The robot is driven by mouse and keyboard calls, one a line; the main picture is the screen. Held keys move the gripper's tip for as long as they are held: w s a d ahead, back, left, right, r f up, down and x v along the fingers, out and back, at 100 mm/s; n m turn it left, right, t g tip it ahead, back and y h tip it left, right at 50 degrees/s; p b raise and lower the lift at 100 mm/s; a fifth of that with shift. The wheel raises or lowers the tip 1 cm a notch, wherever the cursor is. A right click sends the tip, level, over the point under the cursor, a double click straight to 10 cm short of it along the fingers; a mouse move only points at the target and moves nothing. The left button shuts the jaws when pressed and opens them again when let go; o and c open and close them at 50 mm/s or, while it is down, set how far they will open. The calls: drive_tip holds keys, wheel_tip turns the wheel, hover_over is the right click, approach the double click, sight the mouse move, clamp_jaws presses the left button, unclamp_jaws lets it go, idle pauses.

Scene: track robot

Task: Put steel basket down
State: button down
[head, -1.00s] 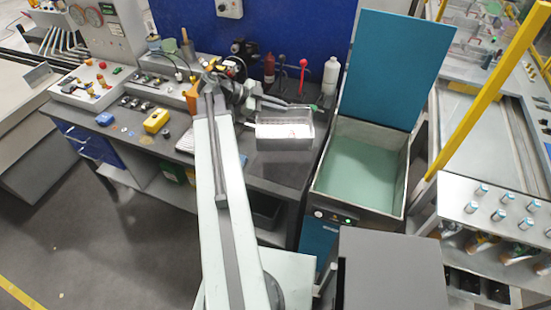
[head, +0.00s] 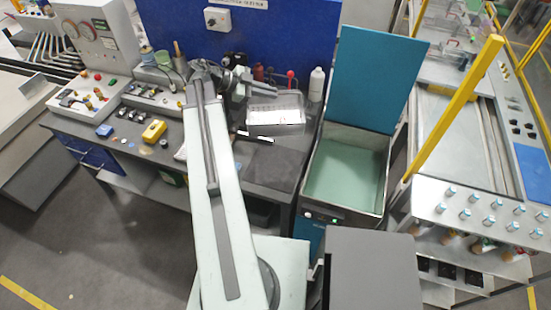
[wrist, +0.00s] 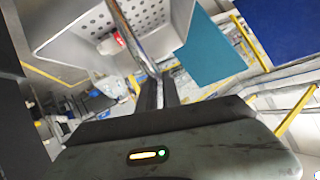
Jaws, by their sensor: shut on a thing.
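The steel basket (head: 287,128) is a grey, open-topped box in the head view, over the back of the dark workbench (head: 270,165). In the wrist view, its perforated wall (wrist: 75,40) and metal handle bar (wrist: 130,35) fill the upper left. My gripper (wrist: 157,78) is shut on the handle bar, with both fingers together around it. In the head view my gripper (head: 247,82) is small beside the basket's top left. A red and white item (wrist: 110,43) shows within the basket. The basket appears raised, but its underside is hidden.
A teal lidded tank (head: 345,170) stands open right of the bench. A white bottle (head: 317,84) and a red bottle (head: 258,73) stand behind the basket. A yellow box (head: 154,130) and control panels are at left. The bench front is clear.

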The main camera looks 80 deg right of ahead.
wheel_tip(320, 180, down, 28)
drive_tip(key=b, duration=2.8)
drive_tip(key=shift+f, duration=0.15)
drive_tip(key=c, duration=1.5)
unclamp_jaws()
drive_tip(key=shift+c, duration=0.2)
drive_tip(key=p+v, duration=0.5)
drive_tip(key=v, duration=0.7)
